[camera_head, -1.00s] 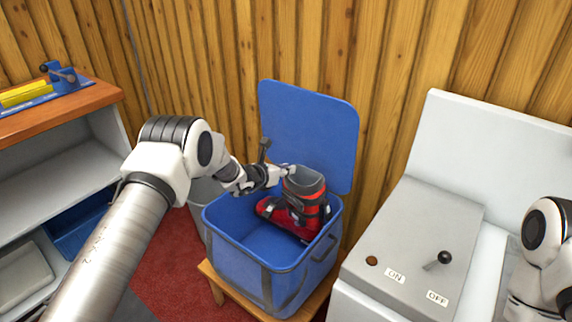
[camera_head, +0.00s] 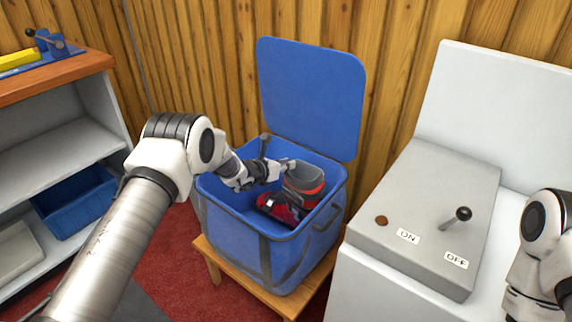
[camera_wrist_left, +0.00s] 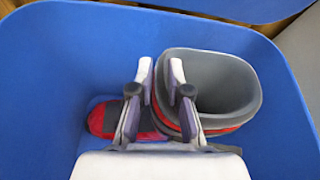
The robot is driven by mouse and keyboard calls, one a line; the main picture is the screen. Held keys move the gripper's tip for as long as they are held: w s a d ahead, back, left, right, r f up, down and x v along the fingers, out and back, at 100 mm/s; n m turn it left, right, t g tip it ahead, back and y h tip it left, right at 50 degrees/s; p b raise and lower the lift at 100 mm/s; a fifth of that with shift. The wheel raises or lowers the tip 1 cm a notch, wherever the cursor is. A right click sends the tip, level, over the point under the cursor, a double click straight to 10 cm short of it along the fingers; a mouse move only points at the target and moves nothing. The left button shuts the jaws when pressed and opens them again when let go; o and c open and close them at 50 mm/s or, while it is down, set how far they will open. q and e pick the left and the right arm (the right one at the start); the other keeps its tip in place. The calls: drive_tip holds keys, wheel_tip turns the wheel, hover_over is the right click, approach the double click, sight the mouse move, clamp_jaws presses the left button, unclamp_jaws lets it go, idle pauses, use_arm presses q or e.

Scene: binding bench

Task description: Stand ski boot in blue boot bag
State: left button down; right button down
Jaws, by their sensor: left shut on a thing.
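The ski boot (camera_head: 304,184), red with a grey cuff, is upright inside the blue boot bag (camera_head: 245,233), toward its right side. Its cuff opening faces up, and its lower part is partly hidden by the bag's wall. In the left wrist view, the two fingers (camera_wrist_left: 161,88) straddle the cuff wall of the boot (camera_wrist_left: 218,90), with the red toe (camera_wrist_left: 103,118) to the left. Whether the sole touches the bag's floor is hidden. My right gripper is out of view.
The bag's blue lid (camera_head: 312,95) stands open behind it. The bag rests on a wooden stool (camera_head: 213,262). A grey machine with a lever (camera_head: 461,217) stands close on the right, and a shelf unit (camera_head: 65,135) on the left. Red carpet lies between.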

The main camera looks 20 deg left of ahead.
use_arm(q)
drive_tip(key=shift+w+f, duration=0.1)
drive_tip(key=shift+f, duration=0.1)
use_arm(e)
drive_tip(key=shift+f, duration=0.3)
